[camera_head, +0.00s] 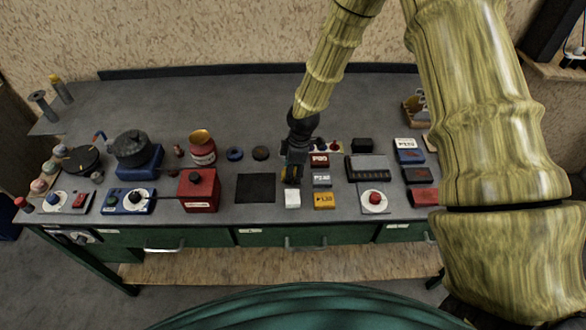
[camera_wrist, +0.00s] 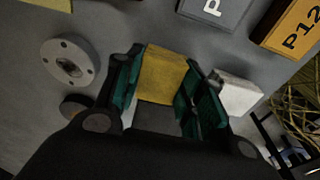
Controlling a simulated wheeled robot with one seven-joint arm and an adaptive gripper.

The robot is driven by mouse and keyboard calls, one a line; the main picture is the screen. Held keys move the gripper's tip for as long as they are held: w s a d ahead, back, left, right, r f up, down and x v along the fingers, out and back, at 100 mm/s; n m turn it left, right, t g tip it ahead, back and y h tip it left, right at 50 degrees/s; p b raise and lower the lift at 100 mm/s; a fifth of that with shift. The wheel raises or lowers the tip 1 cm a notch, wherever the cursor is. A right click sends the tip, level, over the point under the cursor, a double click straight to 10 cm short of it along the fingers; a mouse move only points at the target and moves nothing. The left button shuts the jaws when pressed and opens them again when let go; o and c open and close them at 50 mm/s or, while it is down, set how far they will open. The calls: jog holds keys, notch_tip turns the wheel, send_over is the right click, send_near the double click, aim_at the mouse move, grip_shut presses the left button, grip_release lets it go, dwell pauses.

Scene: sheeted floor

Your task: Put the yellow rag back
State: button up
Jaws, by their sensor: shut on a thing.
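The yellow rag (camera_wrist: 164,75) looks like a folded, block-shaped piece between the green finger pads of my gripper (camera_wrist: 160,95) in the wrist view. My gripper is shut on it. In the head view, my gripper (camera_head: 291,176) points down over the table, between a dark square mat (camera_head: 255,188) and a grey labelled block (camera_head: 322,180). Only a sliver of yellow shows there, as the fingers hide most of the rag. I cannot tell whether the rag touches the table.
A white block (camera_head: 292,199) stands close in front of my gripper and beside a finger in the wrist view (camera_wrist: 238,93). An orange labelled block (camera_head: 324,201) is to its right. A red box (camera_head: 199,190) stands left of the mat. The table's back is largely clear.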

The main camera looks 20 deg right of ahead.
jog(key=shift+f, duration=0.1)
jog(key=o, duration=1)
jog(key=shift+s+d+r+b, duration=0.15)
jog(key=shift+r+b, duration=0.55)
jog(key=shift+r, duration=1.35)
jog(key=shift+d+r+b, duration=0.3)
jog(key=shift+r+b, duration=0.45)
jog(key=shift+r, duration=1.25)
jog(key=shift+s+d+r+b, duration=0.15)
jog(key=shift+r+b, duration=0.55)
jog(key=shift+r, duration=1.35)
